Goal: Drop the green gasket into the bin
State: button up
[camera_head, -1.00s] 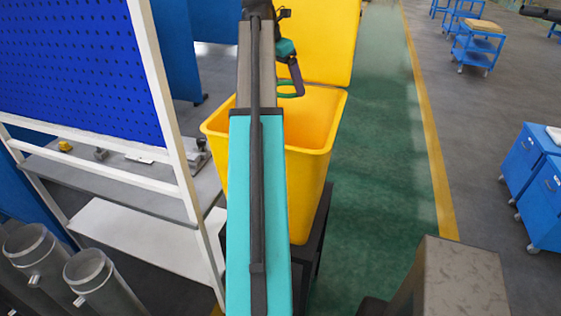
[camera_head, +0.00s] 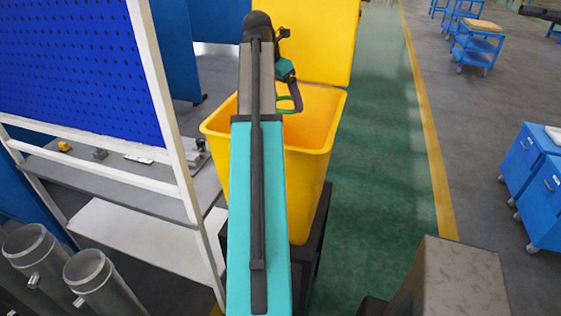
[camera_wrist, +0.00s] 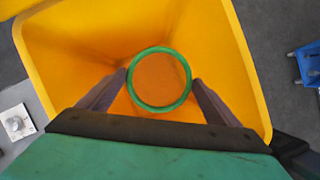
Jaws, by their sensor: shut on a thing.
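The green gasket is a thin ring. In the wrist view the gasket (camera_wrist: 131,94) sits at the tips of my gripper (camera_wrist: 160,84), and the bin's inside shows through it. My gripper is shut on the gasket. The yellow bin (camera_wrist: 247,75) fills most of the wrist view, with its opening below the gasket. In the head view my gripper (camera_head: 297,100) is over the bin (camera_head: 310,165), with part of the gasket (camera_head: 285,111) showing at its tip. My arm hides the left part of the bin's opening.
A second yellow bin or panel (camera_head: 325,40) stands behind. A blue pegboard rack (camera_head: 80,70) with a grey shelf (camera_head: 165,180) is on the left. Metal cylinders (camera_head: 95,275) stand at the lower left. The green floor lane (camera_head: 385,170) on the right is clear.

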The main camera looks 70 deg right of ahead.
jog(key=o, duration=1)
jog(key=shift+r, duration=0.15)
jog(key=shift+b+v, duration=2.45)
jog(key=shift+v, duration=4.4)
jog(key=shift+s, duration=0.15)
